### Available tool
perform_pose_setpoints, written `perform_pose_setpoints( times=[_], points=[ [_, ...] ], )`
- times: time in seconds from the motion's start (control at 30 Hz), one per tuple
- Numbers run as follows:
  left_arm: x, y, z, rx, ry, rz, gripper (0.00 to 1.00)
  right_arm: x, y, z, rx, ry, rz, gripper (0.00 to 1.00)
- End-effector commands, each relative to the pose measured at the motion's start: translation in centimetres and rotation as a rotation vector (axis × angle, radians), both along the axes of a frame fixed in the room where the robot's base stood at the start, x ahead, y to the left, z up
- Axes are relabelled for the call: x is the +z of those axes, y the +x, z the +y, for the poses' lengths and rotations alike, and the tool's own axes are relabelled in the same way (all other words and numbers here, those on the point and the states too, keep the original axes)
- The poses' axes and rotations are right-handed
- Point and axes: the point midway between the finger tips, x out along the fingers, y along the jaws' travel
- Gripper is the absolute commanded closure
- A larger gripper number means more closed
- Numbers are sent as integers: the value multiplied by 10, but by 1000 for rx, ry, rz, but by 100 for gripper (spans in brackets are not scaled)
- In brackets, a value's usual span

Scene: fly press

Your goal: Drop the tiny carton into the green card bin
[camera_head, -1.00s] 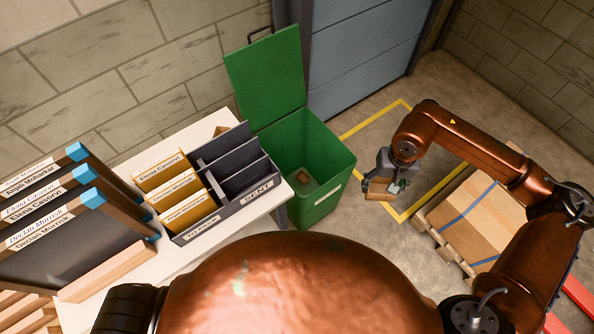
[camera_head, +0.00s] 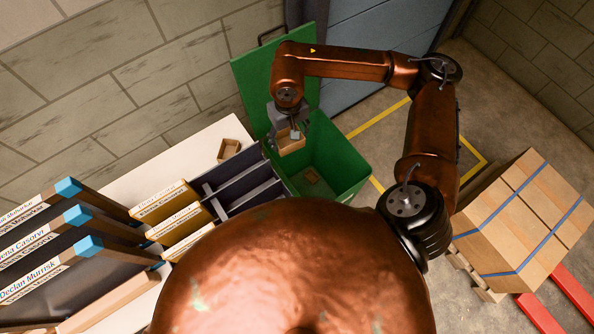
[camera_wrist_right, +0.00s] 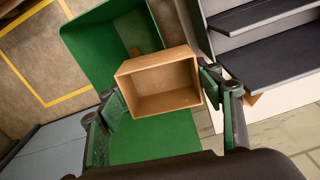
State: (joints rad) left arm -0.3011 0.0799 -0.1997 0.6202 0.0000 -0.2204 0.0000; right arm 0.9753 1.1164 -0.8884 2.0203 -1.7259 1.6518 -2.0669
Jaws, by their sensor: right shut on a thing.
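The tiny carton (camera_head: 291,142) is a small open brown cardboard box. My right gripper (camera_head: 288,138) is shut on it and holds it up near the left side of the green card bin (camera_head: 352,172), by the raised lid. In the right wrist view the carton (camera_wrist_right: 160,84) sits between the two fingers of the gripper (camera_wrist_right: 162,92), its open side facing the camera, with the bin (camera_wrist_right: 92,45) behind it. The bin's green lid (camera_head: 250,70) stands open. A brown piece of card (camera_head: 311,175) lies inside the bin. My left gripper is not in view.
A white table (camera_head: 165,172) left of the bin holds a dark divided sorter (camera_head: 235,178) with card folders, and a small brown open box (camera_head: 229,149). Strapped cartons on a pallet (camera_head: 520,220) stand at the right. A block wall is behind.

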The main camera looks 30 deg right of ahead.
Motion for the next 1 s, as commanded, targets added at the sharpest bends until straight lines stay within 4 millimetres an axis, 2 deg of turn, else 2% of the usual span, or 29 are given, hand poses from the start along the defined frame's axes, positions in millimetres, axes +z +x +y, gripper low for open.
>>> perform_pose_setpoints(
  times=[0.17, 0.27, 0.4, 0.53, 0.63, 0.73, 0.83, 1.0],
  points=[
    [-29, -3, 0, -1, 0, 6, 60, -58, 19, -22, -132, -2, 9, 54],
    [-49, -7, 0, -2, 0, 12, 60, -102, 32, -46, -245, -3, 9, 54],
    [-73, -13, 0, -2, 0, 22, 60, -160, 44, -87, -401, -7, 5, 54],
    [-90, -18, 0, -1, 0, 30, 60, -203, 47, -127, -524, -10, -1, 54],
    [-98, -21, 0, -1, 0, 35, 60, -227, 45, -151, -593, -9, -5, 54],
    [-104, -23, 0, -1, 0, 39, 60, -242, 43, -168, -639, -10, -9, 54],
    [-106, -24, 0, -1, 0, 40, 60, -249, 42, -177, -664, -8, -12, 54],
    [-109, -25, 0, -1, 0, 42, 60, -260, 41, -181, -675, -8, -14, 54]
  ],
)
